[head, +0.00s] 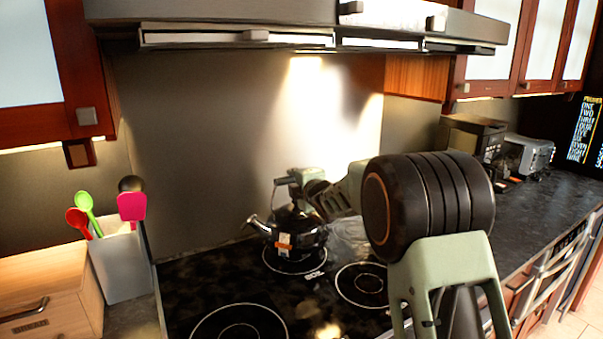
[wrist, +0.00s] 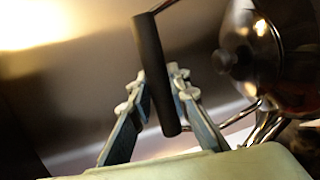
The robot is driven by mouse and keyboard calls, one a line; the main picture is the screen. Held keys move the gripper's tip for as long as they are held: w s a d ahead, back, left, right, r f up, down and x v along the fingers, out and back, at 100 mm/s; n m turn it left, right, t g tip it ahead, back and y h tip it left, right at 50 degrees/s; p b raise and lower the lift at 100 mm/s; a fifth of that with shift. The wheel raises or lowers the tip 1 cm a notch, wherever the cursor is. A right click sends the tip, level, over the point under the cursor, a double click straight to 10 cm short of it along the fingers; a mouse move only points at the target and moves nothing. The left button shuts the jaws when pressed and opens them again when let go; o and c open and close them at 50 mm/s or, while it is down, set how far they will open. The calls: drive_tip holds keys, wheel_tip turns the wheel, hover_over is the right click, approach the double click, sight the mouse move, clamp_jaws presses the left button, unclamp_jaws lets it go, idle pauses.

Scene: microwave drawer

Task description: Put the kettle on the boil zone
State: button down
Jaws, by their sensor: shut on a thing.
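The dark, shiny kettle (head: 292,232), with a spout to the left and an orange tag, is at the back of the black cooktop. It stands over the ring marked "BOIL" (head: 314,274), covering the ring's rear part. I cannot tell whether its base touches the glass. My gripper (head: 290,182) is at the top of the kettle, shut on its handle. In the wrist view the black handle (wrist: 151,60) lies between the two fingers of my gripper (wrist: 154,82), and the kettle body (wrist: 262,65) is on the right.
Other cooking rings lie at the front left (head: 238,326) and right (head: 362,284). A white utensil holder (head: 123,264) stands left of the cooktop, beside a wooden drawer box (head: 50,300). The range hood (head: 300,22) hangs above. A microwave (head: 470,136) and toaster (head: 528,154) are at right.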

drive_tip(key=shift+w+a+f, duration=0.1)
drive_tip(key=shift+w+a, duration=0.15)
drive_tip(key=shift+a, duration=0.15)
drive_tip(key=shift+f, duration=1.55)
drive_tip(key=c, duration=2.2)
unclamp_jaws()
drive_tip(key=shift+f, duration=0.55)
drive_tip(key=shift+c, duration=0.2)
drive_tip(key=o, duration=0.4)
drive_tip(key=shift+r, duration=0.1)
drive_tip(key=shift+r, duration=0.15)
drive_tip(key=b+v, duration=0.2)
drive_tip(key=v, duration=1)
drive_tip(key=shift+d, duration=0.1)
